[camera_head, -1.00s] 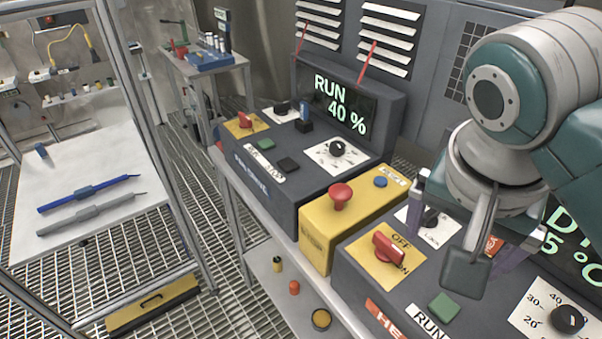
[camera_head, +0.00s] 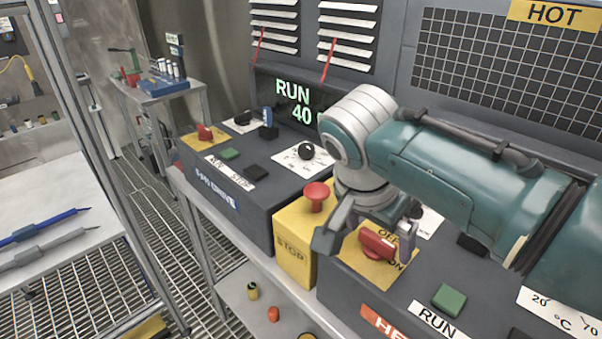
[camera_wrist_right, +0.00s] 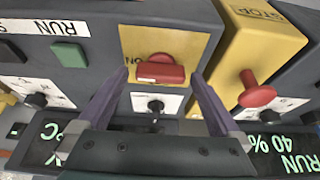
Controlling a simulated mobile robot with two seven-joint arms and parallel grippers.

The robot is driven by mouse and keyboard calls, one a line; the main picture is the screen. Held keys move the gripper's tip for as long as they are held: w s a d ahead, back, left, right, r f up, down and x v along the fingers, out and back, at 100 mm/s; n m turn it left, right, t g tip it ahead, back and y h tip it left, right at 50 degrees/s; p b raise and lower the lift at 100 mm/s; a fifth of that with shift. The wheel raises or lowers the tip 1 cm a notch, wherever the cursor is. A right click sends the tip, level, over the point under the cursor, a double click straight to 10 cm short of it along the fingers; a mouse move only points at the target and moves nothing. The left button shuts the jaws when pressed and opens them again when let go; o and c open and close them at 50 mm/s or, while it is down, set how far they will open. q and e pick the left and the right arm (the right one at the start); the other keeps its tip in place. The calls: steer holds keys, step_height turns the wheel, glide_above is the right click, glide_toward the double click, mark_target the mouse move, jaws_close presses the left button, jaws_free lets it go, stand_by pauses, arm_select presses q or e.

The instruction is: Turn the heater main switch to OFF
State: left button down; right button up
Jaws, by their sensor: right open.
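The heater main switch (camera_head: 378,243) is a red rotary handle on a yellow plate marked OFF and ON, on the grey heater panel. Its handle slants down to the right, with one end by the ON mark. In the right wrist view the red handle (camera_wrist_right: 160,72) lies crosswise between the two finger ends. My right gripper (camera_head: 362,226) is open and empty, just at the switch; I cannot tell whether either finger touches it. The arm and gripper partly hide the panel behind the plate. My left gripper is not in view.
A red mushroom button (camera_head: 316,194) on the yellow STOP box (camera_head: 293,240) stands close left of my right gripper. A green button (camera_head: 449,299) lies right of the switch. The spin-drive panel (camera_head: 238,192), reading RUN 40, is further left.

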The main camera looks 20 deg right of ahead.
steer(key=shift+d+f, duration=0.1)
steer(key=shift+f, duration=0.15)
steer(key=c, duration=1.2)
steer(key=shift+c, duration=0.2)
